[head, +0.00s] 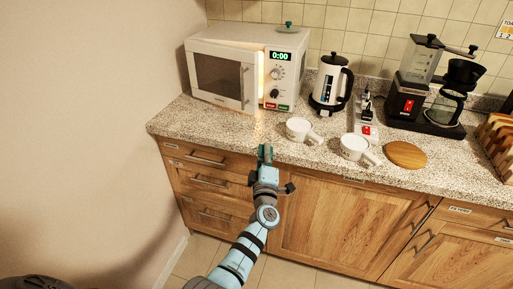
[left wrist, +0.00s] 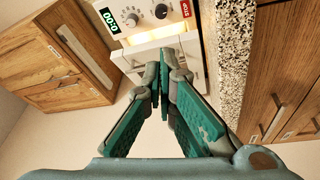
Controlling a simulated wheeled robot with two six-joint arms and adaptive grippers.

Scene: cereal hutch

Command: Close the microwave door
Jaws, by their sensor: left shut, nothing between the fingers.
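The white microwave (head: 290,50) stands at the back left of the counter. Its door (head: 217,78) has a dark window and a vertical handle (head: 243,87) on its right edge. The door is slightly ajar: a bright strip of inside light shows between it and the control panel (head: 279,82). The panel also shows, tilted, in the left wrist view (left wrist: 150,12). My left gripper (head: 265,151) is shut and empty at the counter's front edge, in front of the microwave and apart from the door. Its fingertips (left wrist: 167,57) overlap the door in the left wrist view. My right gripper is out of view.
Two white mugs (head: 299,129) (head: 355,147) stand right of my left gripper, with a round wooden board (head: 405,154) beyond. A kettle (head: 329,84) and coffee machine (head: 428,90) stand behind. Drawers (head: 208,181) lie below the counter. The counter before the microwave is clear.

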